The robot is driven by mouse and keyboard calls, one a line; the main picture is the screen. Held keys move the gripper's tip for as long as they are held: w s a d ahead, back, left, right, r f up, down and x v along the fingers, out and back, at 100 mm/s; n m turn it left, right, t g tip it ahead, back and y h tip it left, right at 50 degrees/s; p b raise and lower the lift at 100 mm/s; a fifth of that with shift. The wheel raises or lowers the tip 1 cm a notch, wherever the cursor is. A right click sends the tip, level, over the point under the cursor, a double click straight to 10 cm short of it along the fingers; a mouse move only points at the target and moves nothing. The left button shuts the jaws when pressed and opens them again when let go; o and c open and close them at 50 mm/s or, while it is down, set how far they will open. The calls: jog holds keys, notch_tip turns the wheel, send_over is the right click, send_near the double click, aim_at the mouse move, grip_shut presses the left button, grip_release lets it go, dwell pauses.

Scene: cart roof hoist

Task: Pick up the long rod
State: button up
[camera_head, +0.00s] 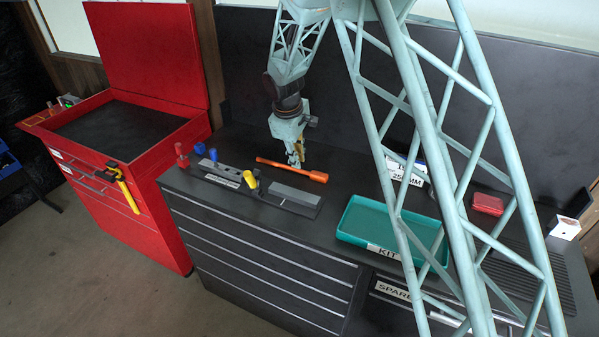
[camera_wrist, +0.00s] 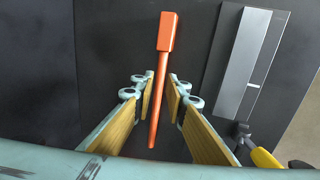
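An orange rod (camera_head: 292,170) with a thicker block-like end lies on the dark bench top, behind the peg rack. My gripper (camera_head: 297,156) points down just over it, near the rod's middle. In the wrist view the rod (camera_wrist: 163,70) runs up the picture, thick end at the top, its thin shaft passing between the two fingers. My gripper (camera_wrist: 161,92) is open, with a gap between each yellow-padded finger and the shaft. How far the fingertips are above the bench top is hard to tell.
A rack (camera_head: 230,176) with coloured pegs and a grey block stands in front of the rod. A green tray (camera_head: 352,236) labelled KIT is to the right, partly behind my arm. A red box (camera_head: 487,204) lies farther right. A red cart (camera_head: 128,217) stands at left.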

aim_at(299, 171)
dwell(0.3)
jog(key=shift+x, duration=2.55)
jog(key=shift+a, duration=0.1)
jog(key=shift+c, duration=0.7)
jog(key=shift+c, duration=1.4)
grip_shut()
jog(key=shift+r, duration=0.1)
notch_tip(299, 171, up, 10)
jog(key=shift+s, duration=0.1)
